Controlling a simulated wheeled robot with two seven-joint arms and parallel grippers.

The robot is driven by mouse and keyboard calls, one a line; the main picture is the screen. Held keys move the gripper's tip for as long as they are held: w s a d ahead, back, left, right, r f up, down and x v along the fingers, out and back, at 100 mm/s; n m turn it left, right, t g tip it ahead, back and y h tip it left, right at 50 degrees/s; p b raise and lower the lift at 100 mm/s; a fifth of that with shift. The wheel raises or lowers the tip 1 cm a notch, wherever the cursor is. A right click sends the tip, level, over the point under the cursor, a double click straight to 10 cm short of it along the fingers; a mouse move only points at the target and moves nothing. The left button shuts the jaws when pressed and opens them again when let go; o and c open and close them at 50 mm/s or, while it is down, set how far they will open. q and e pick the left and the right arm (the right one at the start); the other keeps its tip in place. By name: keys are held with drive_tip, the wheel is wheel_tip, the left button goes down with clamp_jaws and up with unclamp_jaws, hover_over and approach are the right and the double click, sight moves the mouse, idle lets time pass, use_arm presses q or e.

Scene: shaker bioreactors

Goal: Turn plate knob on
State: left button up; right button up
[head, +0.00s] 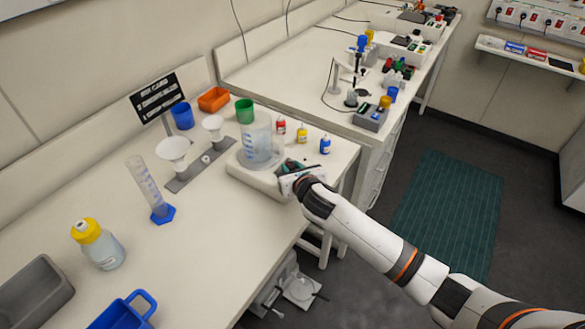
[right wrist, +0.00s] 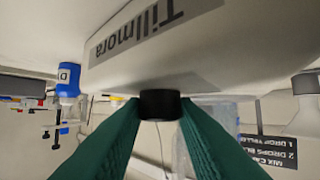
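The white plate (head: 245,172) stands near the front edge of the bench in the head view, with a clear beaker (head: 256,140) on it. In the right wrist view, the plate (right wrist: 235,40) appears upside down with the label "Tillmora" on its front. Its black knob (right wrist: 160,104) sits between the green fingers of my right gripper (right wrist: 160,108), which appear to touch it on both sides. In the head view my right gripper (head: 292,170) is at the plate's front right and hides the knob. My left gripper is out of view.
A green cup (head: 244,110) is behind the beaker. Small red, yellow and blue bottles (head: 325,144) stand right of the plate. White funnels (head: 173,149) on a grey rack and a measuring cylinder (head: 150,187) are to the left. The floor at right is open.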

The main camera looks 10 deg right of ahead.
drive_tip(key=c, duration=0.3)
drive_tip(key=shift+m+h, duration=0.3)
drive_tip(key=m+h, duration=0.1)
drive_tip(key=m+h+p, duration=0.1)
drive_tip(key=h, duration=0.1)
drive_tip(key=shift+a+m, duration=0.3)
drive_tip(key=shift+a, duration=0.05)
drive_tip(key=m+g+h, duration=0.1)
drive_tip(key=m+h, duration=0.1)
drive_tip(key=h, duration=0.1)
drive_tip(key=shift+a+m+p, duration=0.2)
drive_tip(key=shift+m+p, duration=0.2)
drive_tip(key=shift+w+a+m+g+h, duration=0.15)
drive_tip(key=shift+m+g+h, duration=0.45)
drive_tip(key=shift+m+h, duration=0.55)
drive_tip(key=shift+w+a+m+g+h+b, duration=0.1)
drive_tip(key=shift+m+g+h+b, duration=0.4)
drive_tip(key=shift+m+g+h, duration=0.45)
